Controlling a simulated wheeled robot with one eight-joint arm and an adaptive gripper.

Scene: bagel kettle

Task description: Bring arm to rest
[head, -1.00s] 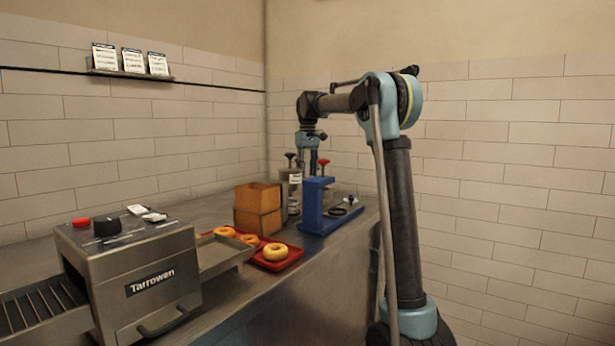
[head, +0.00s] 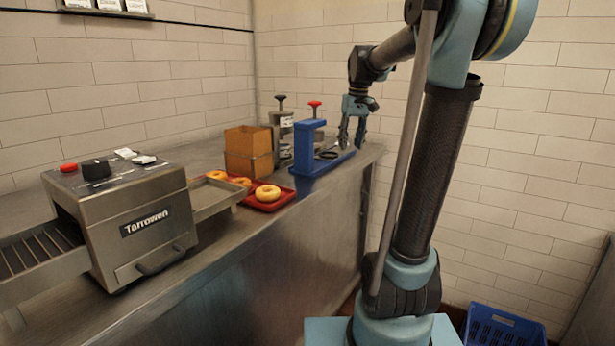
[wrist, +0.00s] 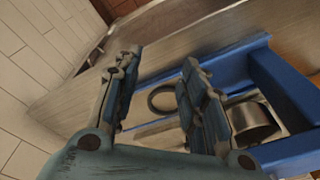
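My gripper (head: 350,142) hangs at the end of my bent arm, pointing down, just right of the blue stand (head: 305,152) on the counter's far end. In the wrist view my gripper (wrist: 162,68) has its two fingers spread apart, with nothing held between them. A dark ring (wrist: 163,98) shows beyond the fingers, lying flat by the stand's base. A metal cup-like part (wrist: 252,122) is partly hidden behind the right finger.
The steel counter (head: 262,243) holds a Tarrowen toaster (head: 125,222), a red tray (head: 275,204) with bagels, an orange-brown box (head: 248,152) and pump-topped canisters. A blue crate (head: 500,328) sits on the floor at lower right. A tiled wall stands behind.

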